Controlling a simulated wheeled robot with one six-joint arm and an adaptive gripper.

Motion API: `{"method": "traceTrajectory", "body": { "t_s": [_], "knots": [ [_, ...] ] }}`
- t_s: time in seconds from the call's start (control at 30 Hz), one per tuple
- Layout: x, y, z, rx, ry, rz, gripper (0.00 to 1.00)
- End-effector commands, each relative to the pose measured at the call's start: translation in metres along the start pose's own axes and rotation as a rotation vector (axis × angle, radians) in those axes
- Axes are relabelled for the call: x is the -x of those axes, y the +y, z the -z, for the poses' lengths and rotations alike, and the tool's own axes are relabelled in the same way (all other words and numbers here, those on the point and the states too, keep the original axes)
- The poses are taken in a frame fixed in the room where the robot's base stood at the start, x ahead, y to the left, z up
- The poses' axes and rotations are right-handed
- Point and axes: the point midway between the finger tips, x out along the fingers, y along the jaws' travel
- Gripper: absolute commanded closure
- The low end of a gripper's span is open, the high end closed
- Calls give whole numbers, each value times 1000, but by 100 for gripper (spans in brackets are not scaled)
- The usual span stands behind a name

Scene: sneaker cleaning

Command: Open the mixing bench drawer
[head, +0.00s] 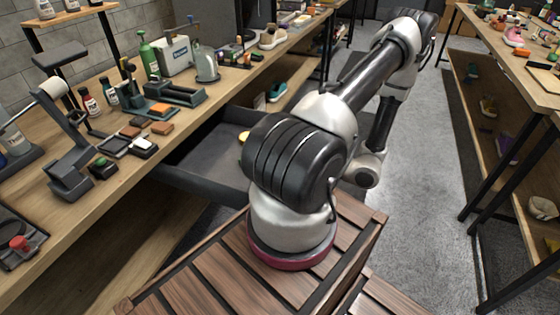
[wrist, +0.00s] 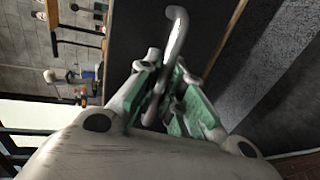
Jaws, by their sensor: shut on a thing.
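The mixing bench (head: 95,205) runs along the left in the head view. Its dark grey drawer (head: 195,184) stands out from under the bench top, with its inside in view. A small yellow thing lies in the drawer. My gripper (wrist: 168,92) shows in the wrist view, its green-padded fingers shut on a curved light-grey handle (wrist: 177,32). The handle runs up past the fingertips. In the head view my arm hides the gripper, the handle and part of the drawer.
The bench top holds a green bottle (head: 148,56), brushes, blocks and stands. A slatted wooden surface (head: 205,285) lies under my arm's base. A second bench with shelves (head: 500,130) stands at the right. The grey floor (head: 430,190) between the benches is clear.

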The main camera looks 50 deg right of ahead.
Motion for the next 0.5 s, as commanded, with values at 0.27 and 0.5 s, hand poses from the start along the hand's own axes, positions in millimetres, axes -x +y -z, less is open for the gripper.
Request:
{"method": "traceTrajectory", "body": {
  "t_s": [0.27,0.5],
  "knots": [
    [9,-2,0,1,1,1,100],
    [9,-2,0,1,1,1,100]
  ]
}}
